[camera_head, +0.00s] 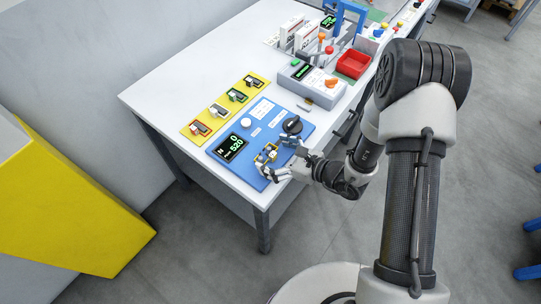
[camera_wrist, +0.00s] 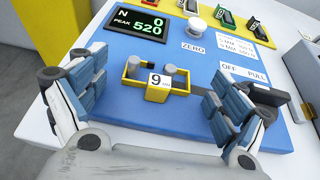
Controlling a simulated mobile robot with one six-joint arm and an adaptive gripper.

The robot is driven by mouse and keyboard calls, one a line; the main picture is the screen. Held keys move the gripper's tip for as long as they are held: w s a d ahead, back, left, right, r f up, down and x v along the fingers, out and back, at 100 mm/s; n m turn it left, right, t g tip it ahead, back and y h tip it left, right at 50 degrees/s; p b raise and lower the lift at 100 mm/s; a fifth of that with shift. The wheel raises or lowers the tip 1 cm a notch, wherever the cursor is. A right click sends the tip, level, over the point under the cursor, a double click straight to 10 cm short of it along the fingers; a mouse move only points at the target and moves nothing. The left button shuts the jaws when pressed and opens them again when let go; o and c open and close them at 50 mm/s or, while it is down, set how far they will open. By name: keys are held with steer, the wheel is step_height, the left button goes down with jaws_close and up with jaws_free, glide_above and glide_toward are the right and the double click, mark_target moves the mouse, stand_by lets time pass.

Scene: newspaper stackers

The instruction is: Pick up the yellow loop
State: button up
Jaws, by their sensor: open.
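The yellow loop (camera_wrist: 132,70) is a small rectangular yellow frame with a white tag marked 9 on its near side. It sits on the blue force-gauge board (camera_wrist: 112,100), around or beside small grey posts; I cannot tell exactly which. In the head view the loop (camera_head: 270,153) is small and partly crowded by my fingers. My gripper (camera_wrist: 158,92) is open, with one finger on each side of the loop, and clear gaps show between fingers and loop. In the head view my gripper (camera_head: 277,158) is low over the board's front edge.
The board has a display (camera_wrist: 138,27) reading 0 and peak 520, a white ZERO knob (camera_wrist: 194,25) and a black knob (camera_head: 292,125). A yellow mat (camera_head: 190,130) holds several tagged pieces. A grey control box (camera_head: 318,86) and red bin (camera_head: 352,64) stand farther back.

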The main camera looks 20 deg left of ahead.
steer(key=c, duration=1)
